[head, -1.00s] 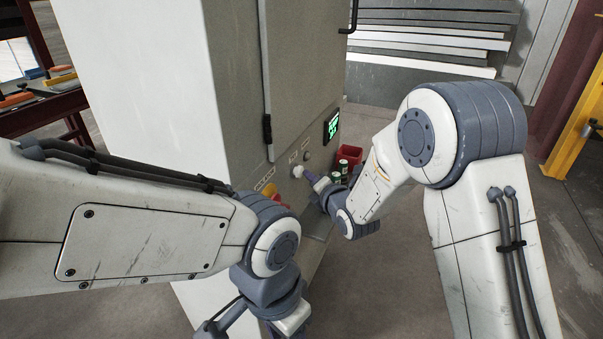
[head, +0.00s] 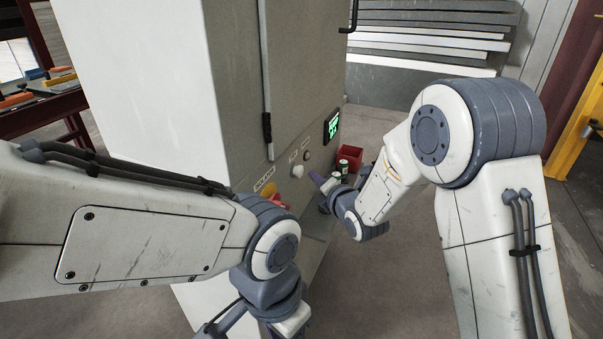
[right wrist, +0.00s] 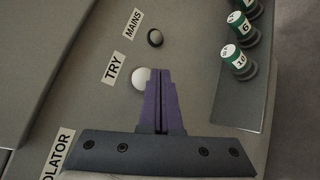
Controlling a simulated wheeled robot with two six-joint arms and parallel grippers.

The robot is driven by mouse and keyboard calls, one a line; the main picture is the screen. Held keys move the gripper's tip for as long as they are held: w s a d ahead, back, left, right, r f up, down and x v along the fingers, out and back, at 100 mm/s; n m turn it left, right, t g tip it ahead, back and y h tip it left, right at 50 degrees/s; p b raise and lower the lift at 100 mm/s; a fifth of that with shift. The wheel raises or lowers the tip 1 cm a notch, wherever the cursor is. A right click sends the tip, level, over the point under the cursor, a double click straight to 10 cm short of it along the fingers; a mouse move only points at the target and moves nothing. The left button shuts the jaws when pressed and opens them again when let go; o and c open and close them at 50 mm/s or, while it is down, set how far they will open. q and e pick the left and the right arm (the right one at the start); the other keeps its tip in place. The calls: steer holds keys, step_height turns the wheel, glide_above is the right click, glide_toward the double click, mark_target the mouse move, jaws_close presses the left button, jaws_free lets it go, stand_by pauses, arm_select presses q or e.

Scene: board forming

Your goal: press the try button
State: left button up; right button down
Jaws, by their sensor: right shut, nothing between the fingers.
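The try button is a round white knob (head: 297,171) on the grey cabinet's front panel. It also shows beside the TRY label in the right wrist view (right wrist: 140,77). My right gripper (head: 316,178) is just to the right of the button in the head view, with a small gap between them. In the right wrist view its purple fingers (right wrist: 160,72) are shut and empty, and their tips overlap the button's right edge in the picture. I see no clear contact. My left arm crosses the lower left of the head view, and its fingers do not show.
A dark round fitting (right wrist: 154,38) sits by the MAINS label. A red bin (head: 350,158), a lit green display (head: 332,125) and a yellow-red knob (head: 270,193) are nearby.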

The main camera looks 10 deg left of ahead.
steer(key=shift+s+d+b, duration=0.3)
steer(key=shift+d, duration=0.65)
steer(key=shift+s+d+b, duration=0.3)
steer(key=shift+s+d, duration=0.05)
steer(key=shift+d, duration=0.55)
steer(key=shift+s+d+b, duration=0.3)
steer(key=shift+d, duration=0.65)
